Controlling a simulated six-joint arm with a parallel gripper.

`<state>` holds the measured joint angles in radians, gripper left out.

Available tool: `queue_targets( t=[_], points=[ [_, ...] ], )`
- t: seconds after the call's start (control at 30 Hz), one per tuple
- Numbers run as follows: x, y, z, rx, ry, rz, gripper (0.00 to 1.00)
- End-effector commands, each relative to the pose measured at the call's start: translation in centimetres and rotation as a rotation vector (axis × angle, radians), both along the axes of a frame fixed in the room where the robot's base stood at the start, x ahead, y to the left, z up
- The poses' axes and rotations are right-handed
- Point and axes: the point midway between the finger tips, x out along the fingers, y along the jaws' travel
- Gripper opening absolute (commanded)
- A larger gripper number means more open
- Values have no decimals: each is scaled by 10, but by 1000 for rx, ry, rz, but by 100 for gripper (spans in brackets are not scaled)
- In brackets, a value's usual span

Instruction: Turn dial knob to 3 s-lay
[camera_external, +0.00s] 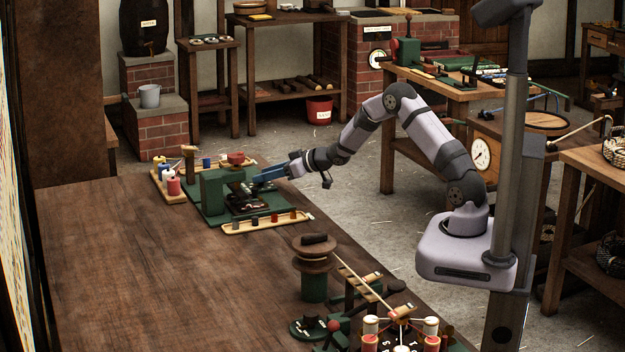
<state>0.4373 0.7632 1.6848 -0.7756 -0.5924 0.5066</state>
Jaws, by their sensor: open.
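My gripper (262,176) is open at the far right end of the wooden bench. Its blue fingers point left, at the right side of a green machine (214,190) on a green base. Dark parts lie on the base below the fingers. I cannot make out the dial knob or any "3 s-lay" mark for sure at this size. I cannot tell whether the fingers touch anything.
A tray with colored spools (172,186) lies left of the machine. A narrow tray with small pegs (265,223) lies in front. A green winding stand with a brown reel (314,260) and a spool rig (400,335) stand nearer. The bench's left part (140,260) is clear.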

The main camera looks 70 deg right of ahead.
Motion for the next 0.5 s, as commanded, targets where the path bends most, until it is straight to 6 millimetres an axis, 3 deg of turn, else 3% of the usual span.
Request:
queue_targets(
  t=[0.33,0.5],
  points=[
    [2,0,-1,0,0,0,41],
    [2,0,-1,-1,0,0,2]
  ],
)
